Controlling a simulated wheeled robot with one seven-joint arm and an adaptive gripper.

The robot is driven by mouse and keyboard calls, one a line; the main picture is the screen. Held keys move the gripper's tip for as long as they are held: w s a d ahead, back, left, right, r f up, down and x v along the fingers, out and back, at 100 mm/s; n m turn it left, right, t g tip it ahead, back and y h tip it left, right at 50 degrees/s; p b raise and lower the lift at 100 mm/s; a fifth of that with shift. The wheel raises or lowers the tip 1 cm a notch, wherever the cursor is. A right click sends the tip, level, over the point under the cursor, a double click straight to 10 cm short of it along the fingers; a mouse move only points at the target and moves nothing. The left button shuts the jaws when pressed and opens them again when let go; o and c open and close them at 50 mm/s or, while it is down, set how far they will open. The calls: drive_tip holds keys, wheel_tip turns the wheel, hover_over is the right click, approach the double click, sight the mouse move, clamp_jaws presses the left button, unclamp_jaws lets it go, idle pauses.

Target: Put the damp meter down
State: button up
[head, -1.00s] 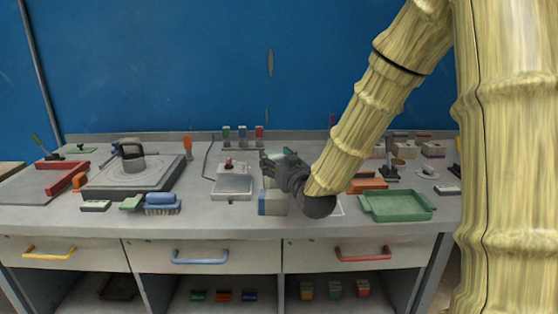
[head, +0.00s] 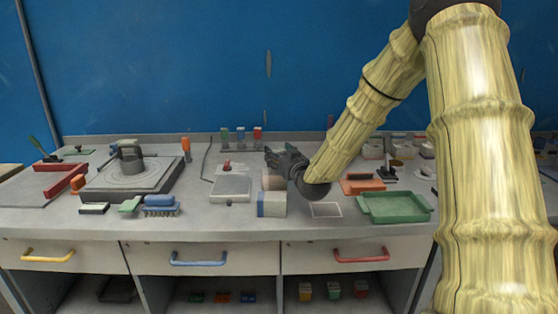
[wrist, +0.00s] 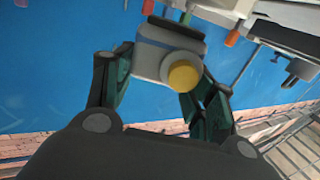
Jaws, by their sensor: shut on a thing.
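The damp meter (wrist: 160,55), a grey body with a round yellow knob, sits between the fingers of my gripper (wrist: 165,72) in the wrist view. The fingers have green inner faces and are shut on it. In the head view my gripper (head: 284,161) is above the middle of the bench (head: 240,218), behind and above a beige and blue block. I cannot make out the damp meter there; the dark gripper hides it or blends with it.
The beige and blue block (head: 271,204) stands below my gripper. A pale outlined square (head: 326,209) lies bare right of it. A green tray (head: 396,208) is at right, a grey flat device (head: 231,188) at left.

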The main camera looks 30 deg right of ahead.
drive_tip(key=shift+f, duration=0.95)
drive_tip(key=shift+f, duration=0.1)
drive_tip(key=o, duration=1.3)
drive_tip(key=s, duration=0.4)
drive_tip(key=s+a, duration=0.1)
drive_tip(key=s, duration=0.3)
drive_tip(key=s+a, duration=0.1)
drive_tip(key=s, duration=0.3)
